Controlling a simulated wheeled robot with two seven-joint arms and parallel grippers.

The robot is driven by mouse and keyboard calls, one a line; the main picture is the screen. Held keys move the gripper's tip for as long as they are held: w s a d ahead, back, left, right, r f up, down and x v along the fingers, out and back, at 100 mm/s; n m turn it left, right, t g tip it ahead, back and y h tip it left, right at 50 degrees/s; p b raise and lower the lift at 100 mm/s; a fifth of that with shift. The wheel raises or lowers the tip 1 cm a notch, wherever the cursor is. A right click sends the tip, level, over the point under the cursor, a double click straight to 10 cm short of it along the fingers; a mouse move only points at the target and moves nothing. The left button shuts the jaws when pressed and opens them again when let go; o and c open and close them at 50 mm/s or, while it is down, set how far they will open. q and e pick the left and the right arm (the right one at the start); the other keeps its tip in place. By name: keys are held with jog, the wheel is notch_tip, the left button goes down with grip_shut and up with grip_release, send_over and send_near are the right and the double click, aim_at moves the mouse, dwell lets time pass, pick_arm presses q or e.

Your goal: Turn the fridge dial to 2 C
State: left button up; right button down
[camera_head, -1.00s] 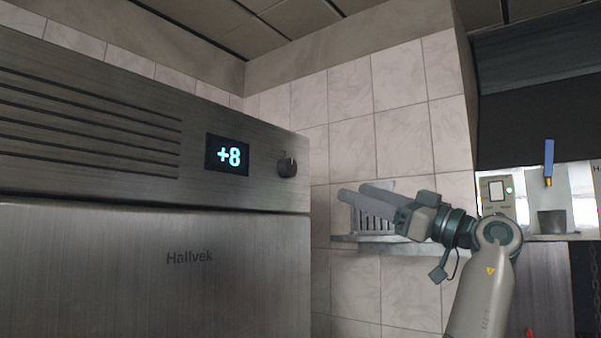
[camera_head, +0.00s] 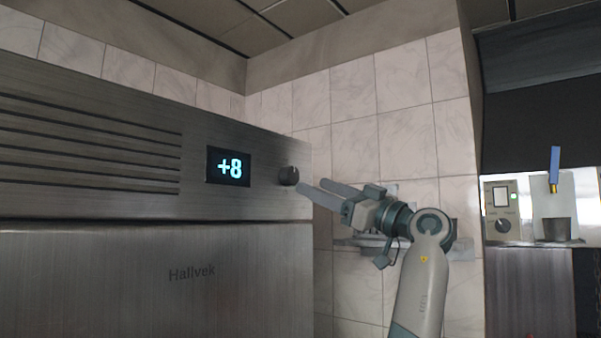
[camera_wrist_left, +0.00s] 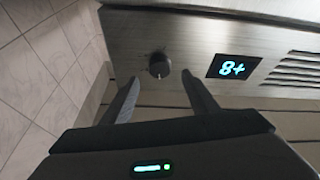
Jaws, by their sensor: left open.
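The fridge dial (camera_head: 289,176) is a small dark round knob on the steel fridge's upper panel, right of the display (camera_head: 228,166), which reads +8. In the left wrist view the dial (camera_wrist_left: 159,65) shows a light mark, and the display (camera_wrist_left: 233,67) appears upside down. My left gripper (camera_head: 318,190) is open and empty, just right of the dial in the head view. In the wrist view the dial lies beyond and between the open fingertips (camera_wrist_left: 162,82); no contact shows. My right gripper is not in view.
The fridge front (camera_head: 150,275) fills the left side, with vent slots beside the display. A wall shelf (camera_head: 360,241) is behind my left arm.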

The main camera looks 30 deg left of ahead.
aim_at(294, 178)
pick_arm(q)
jog(key=p+x, duration=0.1)
jog(key=x, duration=0.3)
jog(key=shift+a+r+p, duration=0.15)
jog(key=shift+r+p, duration=0.05)
jog(key=shift+p, duration=0.1)
jog(key=shift+x, duration=0.85)
jog(key=shift+f, duration=0.15)
jog(key=shift+c, duration=0.5)
jog(key=c, duration=0.9)
jog(key=shift+c, duration=0.2)
